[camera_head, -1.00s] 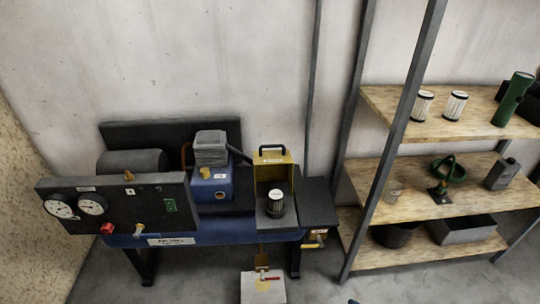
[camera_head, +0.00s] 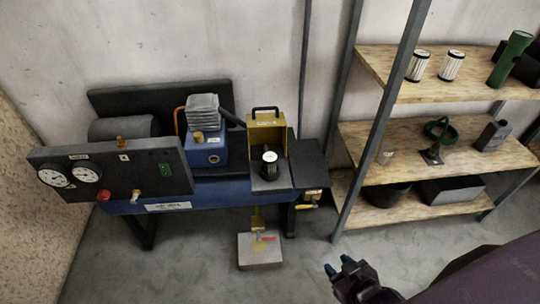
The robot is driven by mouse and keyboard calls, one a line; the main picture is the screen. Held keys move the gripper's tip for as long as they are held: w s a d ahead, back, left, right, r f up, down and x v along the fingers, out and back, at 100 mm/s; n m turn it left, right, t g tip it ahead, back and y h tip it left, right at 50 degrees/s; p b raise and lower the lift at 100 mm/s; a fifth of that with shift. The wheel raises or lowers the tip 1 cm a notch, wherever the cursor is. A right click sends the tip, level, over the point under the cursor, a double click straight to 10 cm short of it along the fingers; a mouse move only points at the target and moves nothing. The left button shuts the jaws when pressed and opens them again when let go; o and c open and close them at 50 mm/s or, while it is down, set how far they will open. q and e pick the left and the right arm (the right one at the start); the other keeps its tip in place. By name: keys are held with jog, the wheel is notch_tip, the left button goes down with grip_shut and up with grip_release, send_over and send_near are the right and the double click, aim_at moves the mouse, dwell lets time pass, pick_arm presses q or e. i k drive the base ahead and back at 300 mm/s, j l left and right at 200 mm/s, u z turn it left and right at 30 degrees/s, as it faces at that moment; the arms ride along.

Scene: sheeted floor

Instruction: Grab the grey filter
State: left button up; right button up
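My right gripper (camera_head: 338,266) comes in at the bottom, low and to the right of the machine, well apart from the filter. Its two bluish fingertips are apart with nothing between them. My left gripper is out of view.
Two white pleated filters, one left (camera_head: 418,65) and one right (camera_head: 451,66), stand on the top shelf (camera_head: 385,75) beside a green flashlight (camera_head: 511,58). A grey box (camera_head: 260,250) sits on the floor below the housing. A dark rack post stands between machine and shelves.

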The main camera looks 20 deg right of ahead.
aim_at(270, 159)
jog(key=i+l+z, duration=0.2)
jog(key=l, duration=0.3)
jog(key=l+z, duration=0.2)
jog(key=l, duration=0.25)
jog(key=i+l+z, duration=0.2)
jog(key=l, duration=0.2)
jog(key=i+l+z, duration=0.25)
jog(key=l, duration=0.15)
jog(key=i+l+z, duration=0.2)
jog(key=l, duration=0.2)
jog(key=u, duration=1.7)
jog(key=i+l, duration=0.05)
